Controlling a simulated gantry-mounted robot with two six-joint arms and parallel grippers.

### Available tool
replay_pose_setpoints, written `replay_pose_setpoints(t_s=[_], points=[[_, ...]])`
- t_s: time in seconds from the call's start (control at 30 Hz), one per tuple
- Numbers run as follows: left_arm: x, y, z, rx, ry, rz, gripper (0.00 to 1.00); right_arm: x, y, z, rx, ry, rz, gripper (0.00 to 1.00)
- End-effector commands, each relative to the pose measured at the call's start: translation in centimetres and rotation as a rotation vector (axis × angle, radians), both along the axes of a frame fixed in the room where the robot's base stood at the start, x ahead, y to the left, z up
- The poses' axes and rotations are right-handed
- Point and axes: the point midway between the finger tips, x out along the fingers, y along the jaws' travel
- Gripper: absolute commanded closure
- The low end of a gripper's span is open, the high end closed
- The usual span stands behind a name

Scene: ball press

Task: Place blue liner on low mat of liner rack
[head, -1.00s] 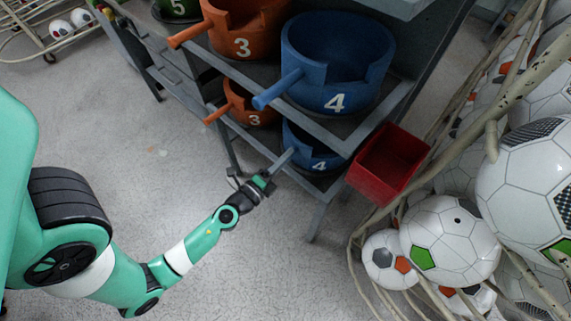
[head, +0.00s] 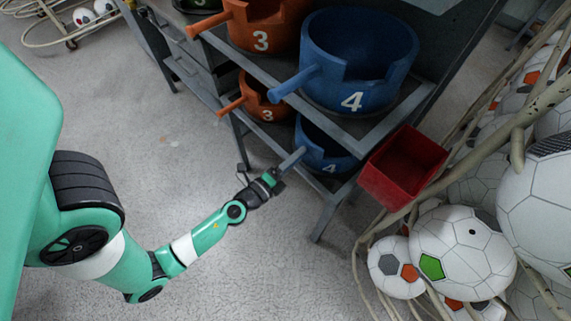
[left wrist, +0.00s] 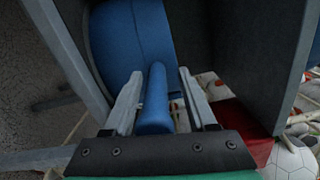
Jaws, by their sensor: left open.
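The blue liner (head: 325,148), marked 4, sits on the low shelf of the liner rack (head: 345,196), below a larger blue pot. It also shows in the left wrist view (left wrist: 131,40), with its handle (left wrist: 154,100) pointing toward the camera. My left gripper (head: 279,175) is at the handle's end, its arm coming in from the left. In the left wrist view the two fingers (left wrist: 160,98) stand open on either side of the handle, with a gap visible on the right. The mat under the liner is hidden. My right gripper is not in view.
A larger blue pot (head: 358,65) and an orange pot (head: 262,25) stand on the upper shelf. A smaller orange liner (head: 262,97) is left of the blue one. A red bin (head: 402,168) hangs at the rack's right, near caged footballs (head: 462,250).

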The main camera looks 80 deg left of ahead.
Motion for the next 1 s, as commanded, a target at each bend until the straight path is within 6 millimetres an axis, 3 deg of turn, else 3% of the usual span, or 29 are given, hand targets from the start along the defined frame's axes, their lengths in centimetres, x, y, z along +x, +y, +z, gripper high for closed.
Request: replay_pose_setpoints(t_s=[0.43, 0.63, 1.0], points=[[-8.6, -5.1, -0.7, -0.001, 0.004, -0.005, 0.43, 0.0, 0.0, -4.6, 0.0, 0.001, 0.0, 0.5], [-10.2, -6.0, -0.1, 0.001, 0.005, -0.002, 0.43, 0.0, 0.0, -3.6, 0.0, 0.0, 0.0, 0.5], [-10.3, -6.0, -0.1, 0.001, 0.002, 0.0, 0.43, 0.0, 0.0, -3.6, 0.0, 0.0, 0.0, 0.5]])
